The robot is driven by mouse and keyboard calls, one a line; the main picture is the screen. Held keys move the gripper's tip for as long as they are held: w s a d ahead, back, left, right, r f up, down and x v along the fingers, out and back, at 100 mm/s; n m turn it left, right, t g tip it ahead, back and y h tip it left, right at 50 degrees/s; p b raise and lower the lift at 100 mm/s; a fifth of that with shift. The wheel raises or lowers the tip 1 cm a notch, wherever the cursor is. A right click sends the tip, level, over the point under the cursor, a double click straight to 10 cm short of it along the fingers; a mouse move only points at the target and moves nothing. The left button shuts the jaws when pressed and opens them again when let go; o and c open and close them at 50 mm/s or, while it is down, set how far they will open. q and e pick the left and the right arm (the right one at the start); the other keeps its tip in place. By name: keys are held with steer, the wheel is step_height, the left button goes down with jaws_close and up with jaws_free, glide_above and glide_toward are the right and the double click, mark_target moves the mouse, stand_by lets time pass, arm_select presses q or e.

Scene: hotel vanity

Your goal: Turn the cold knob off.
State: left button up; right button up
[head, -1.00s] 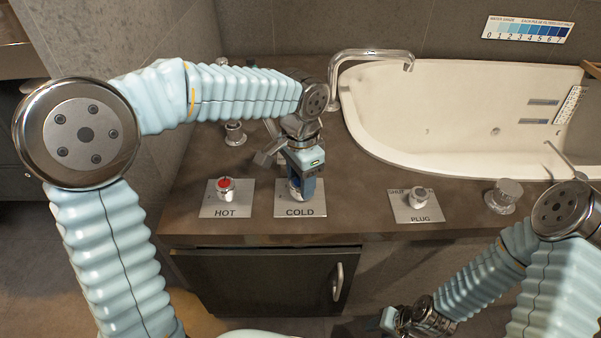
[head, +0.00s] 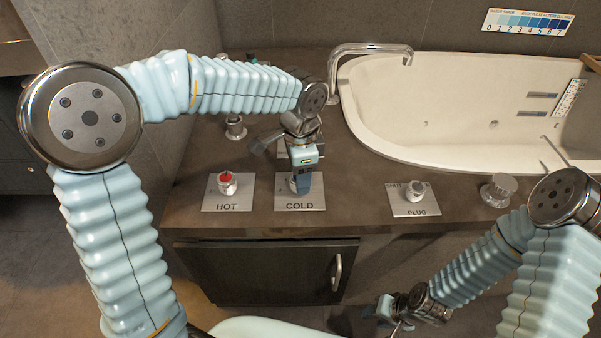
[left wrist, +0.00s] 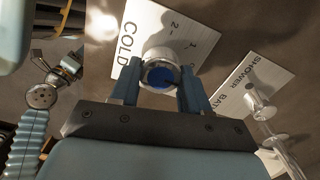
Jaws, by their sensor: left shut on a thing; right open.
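The cold knob is a silver knob with a blue cap (left wrist: 161,77), standing on a pale plate marked COLD (head: 312,200). In the left wrist view this plate (left wrist: 185,32) also carries small scale marks. My left gripper (head: 301,185) points down over the plate. It is shut on the knob, with one finger on each side, as the left wrist view shows (left wrist: 159,84). In the head view the gripper hides the knob. The knob's exact setting is hard to read. My right gripper (head: 386,312) is open and empty, low in front of the counter.
The hot knob (head: 227,183), with a red cap, stands left of the cold plate. The plug knob (head: 414,190) and a larger silver knob (head: 500,192) are to the right. The faucet (head: 370,50) and white tub (head: 440,120) lie behind. A cabinet (head: 260,272) is below the counter.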

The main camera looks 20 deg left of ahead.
arm_select(q)
steer(key=o, duration=1.1)
steer(key=shift+c, duration=0.2)
steer(key=shift+r, duration=0.1)
step_height(320, 180, up, 14)
steer(key=p, duration=0.1)
steer(key=shift+p, duration=0.4)
steer(key=shift+f, duration=0.2)
